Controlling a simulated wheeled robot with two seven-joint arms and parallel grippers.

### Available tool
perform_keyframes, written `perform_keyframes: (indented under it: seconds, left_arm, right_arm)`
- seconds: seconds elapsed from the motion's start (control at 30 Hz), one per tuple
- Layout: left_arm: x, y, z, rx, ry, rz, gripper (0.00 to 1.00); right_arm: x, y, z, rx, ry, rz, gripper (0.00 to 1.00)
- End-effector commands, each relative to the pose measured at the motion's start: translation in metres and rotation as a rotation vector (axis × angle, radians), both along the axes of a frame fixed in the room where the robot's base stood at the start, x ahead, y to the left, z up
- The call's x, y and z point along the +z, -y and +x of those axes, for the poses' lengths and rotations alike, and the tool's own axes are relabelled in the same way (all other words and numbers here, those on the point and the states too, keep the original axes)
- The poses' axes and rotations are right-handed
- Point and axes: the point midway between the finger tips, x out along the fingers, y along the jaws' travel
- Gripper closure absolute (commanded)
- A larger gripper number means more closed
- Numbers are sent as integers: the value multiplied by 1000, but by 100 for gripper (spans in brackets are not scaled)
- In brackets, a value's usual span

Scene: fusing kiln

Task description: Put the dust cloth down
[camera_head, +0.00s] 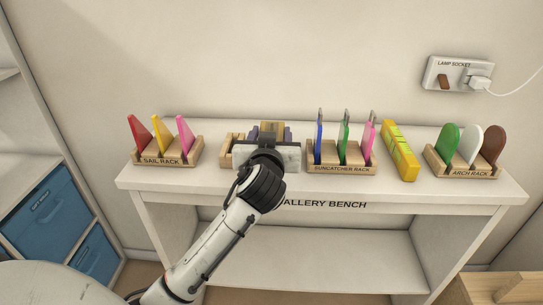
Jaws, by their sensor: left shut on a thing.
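My left gripper (272,132) reaches over the gallery bench (208,184) from the lower left. I cannot tell whether the cloth touches the bench or the rack. My right gripper is not in view.
On the bench stand the sail rack (168,160), suncatcher rack (342,169) and arch rack (462,173), each holding coloured pieces. A yellow block with green marks (400,152) stands between the last two. A lamp socket (458,76) is on the wall. Blue bins (45,212) are at left.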

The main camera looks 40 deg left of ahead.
Motion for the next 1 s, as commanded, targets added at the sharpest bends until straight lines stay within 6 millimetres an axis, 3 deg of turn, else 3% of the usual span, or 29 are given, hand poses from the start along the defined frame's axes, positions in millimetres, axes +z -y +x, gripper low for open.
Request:
perform_keyframes:
  seconds: [0.4, 0.83, 0.87, 0.93, 1.0]
  left_arm:
    - [-51, 1, 0, -4, 0, 3, 71]
    - [-59, 1, 0, -4, 2, -1, 71]
    - [-58, 1, 0, -4, 3, 0, 47]
    - [-57, 1, 0, -4, 3, 0, 35]
    - [-57, 1, 0, -4, 3, 0, 31]
  right_arm:
    - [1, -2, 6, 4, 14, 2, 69]
    - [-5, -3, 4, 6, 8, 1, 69]
    - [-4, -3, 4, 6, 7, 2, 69]
    - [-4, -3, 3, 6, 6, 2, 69]
    - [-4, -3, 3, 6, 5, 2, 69]
